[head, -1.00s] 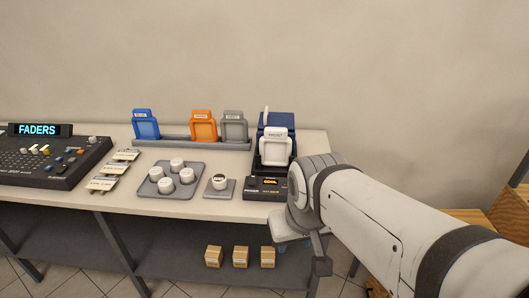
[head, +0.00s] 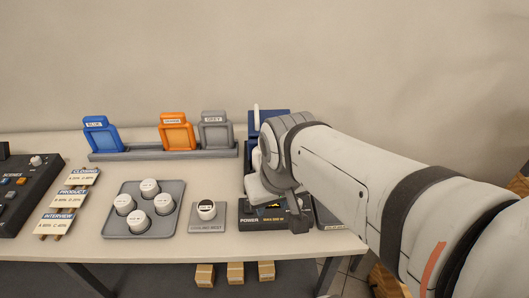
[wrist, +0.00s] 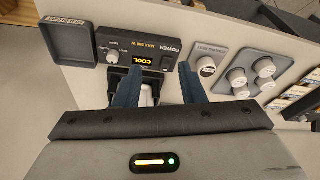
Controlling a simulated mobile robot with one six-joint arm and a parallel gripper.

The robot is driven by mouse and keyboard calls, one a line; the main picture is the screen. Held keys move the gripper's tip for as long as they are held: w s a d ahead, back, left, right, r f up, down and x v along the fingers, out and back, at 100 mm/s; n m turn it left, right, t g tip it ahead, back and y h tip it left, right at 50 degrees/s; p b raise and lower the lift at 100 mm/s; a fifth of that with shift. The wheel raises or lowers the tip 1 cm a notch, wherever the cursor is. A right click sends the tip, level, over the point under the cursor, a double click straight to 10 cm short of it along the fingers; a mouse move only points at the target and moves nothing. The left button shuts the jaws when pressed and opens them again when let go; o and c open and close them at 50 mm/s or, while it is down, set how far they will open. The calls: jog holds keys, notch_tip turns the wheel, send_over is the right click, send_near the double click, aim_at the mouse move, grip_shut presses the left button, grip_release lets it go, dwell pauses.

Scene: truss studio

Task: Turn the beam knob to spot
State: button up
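A black control box (wrist: 142,50) marked POWER has a lit display reading COOL and a small light knob (wrist: 113,57) left of the display in the wrist view. The lettering beside this knob is too small to read surely. In the head view the box (head: 247,223) is partly hidden by my gripper (head: 282,200), and the knob is hidden. My gripper (wrist: 159,69) is open and empty in the wrist view. Its dark blue fingers reach toward the box's display side, with the knob left of the left finger. Contact cannot be told.
A blue lamp (head: 270,118) stands behind the box, mostly hidden by my arm. A round white piece (head: 206,209) sits on a grey pad left of the box. Farther left are a grey tray (head: 172,231) with white pieces and a rack (head: 135,154) of coloured frames.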

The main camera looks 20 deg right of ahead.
jog(key=shift+o, duration=0.4)
jog(key=shift+s, duration=0.15)
jog(key=shift+o, duration=0.8)
jog(key=shift+d, duration=0.15)
jog(key=w+d+f+m, duration=0.1)
jog(key=w+d+m, duration=0.1)
jog(key=w+d+f+m+g+p, duration=0.1)
jog(key=w+d+m, duration=0.1)
jog(key=w, duration=0.1)
jog(key=w+d+f+m+p, duration=0.1)
jog(key=w+d+m, duration=0.1)
jog(key=w, duration=0.1)
jog(key=shift+w+d+f+m+g, duration=0.2)
jog(key=shift+w+f+m+g, duration=0.05)
jog(key=shift+f+m+g, duration=0.15)
jog(key=m+g+p, duration=0.1)
jog(key=m, duration=0.4)
send_over(298, 201)
notch_tip(298, 201, down, 6)
jog(key=shift+f, duration=0.25)
jog(key=shift+f+m, duration=0.25)
jog(key=shift+m, duration=0.05)
notch_tip(298, 201, down, 8)
jog(key=shift+r+p, duration=0.2)
jog(key=shift+p, duration=0.5)
